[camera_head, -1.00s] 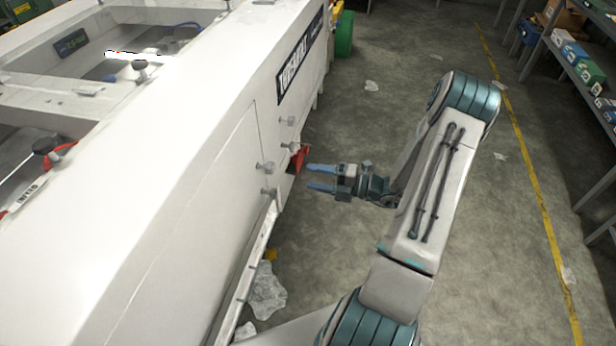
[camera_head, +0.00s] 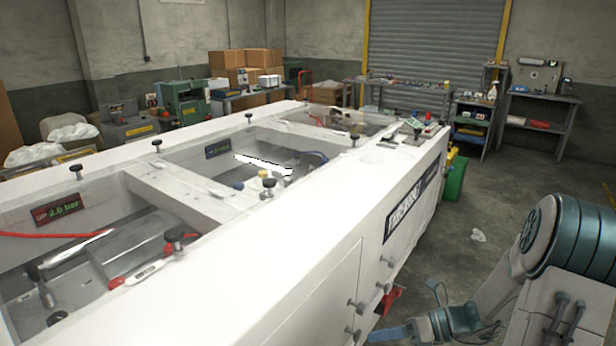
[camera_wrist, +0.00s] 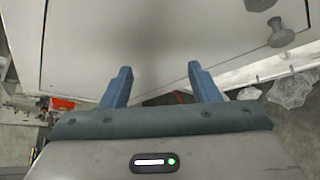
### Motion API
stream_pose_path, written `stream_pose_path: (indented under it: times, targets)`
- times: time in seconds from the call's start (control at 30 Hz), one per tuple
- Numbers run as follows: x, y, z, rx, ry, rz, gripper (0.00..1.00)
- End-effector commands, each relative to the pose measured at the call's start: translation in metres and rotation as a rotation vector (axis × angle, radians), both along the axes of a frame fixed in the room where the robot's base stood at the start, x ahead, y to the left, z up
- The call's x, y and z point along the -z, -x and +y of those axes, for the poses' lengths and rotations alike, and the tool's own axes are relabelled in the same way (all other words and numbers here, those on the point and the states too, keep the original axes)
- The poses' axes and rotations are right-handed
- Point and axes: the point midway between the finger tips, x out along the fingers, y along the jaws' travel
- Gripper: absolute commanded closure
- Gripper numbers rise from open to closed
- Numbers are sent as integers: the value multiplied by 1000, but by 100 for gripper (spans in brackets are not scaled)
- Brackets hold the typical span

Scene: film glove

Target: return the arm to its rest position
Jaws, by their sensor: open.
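My gripper (camera_head: 388,333) shows at the bottom of the head view, low beside the near side of the white machine (camera_head: 262,268). Its blue fingers point left toward the machine's side. In the wrist view my gripper (camera_wrist: 160,88) has its two blue fingers spread apart with nothing between them. The white side panel of the machine (camera_wrist: 150,40) fills the space ahead of the fingers. My arm (camera_head: 560,260) is bent at the right edge of the head view, and its lower part is cut off.
Knobs (camera_head: 354,307) and a red part (camera_head: 390,298) stick out of the machine's side close to the fingers. A green bin (camera_head: 456,180) stands at its far end. Crumpled plastic (camera_wrist: 290,90) lies on the floor. Open floor (camera_head: 490,205) lies right of the machine.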

Motion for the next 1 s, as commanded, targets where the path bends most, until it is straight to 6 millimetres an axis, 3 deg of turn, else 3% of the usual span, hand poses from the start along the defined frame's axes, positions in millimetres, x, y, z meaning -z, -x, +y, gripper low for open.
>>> stream_pose_path:
  times: [0.13,0.4,0.7,1.0]
  targets:
    - [-24,26,21,-262,197,-222,45]
    - [-57,72,39,-758,488,-625,45]
    - [-93,114,38,-1346,741,-1061,45]
    - [-129,143,27,-1929,929,-1423,45]
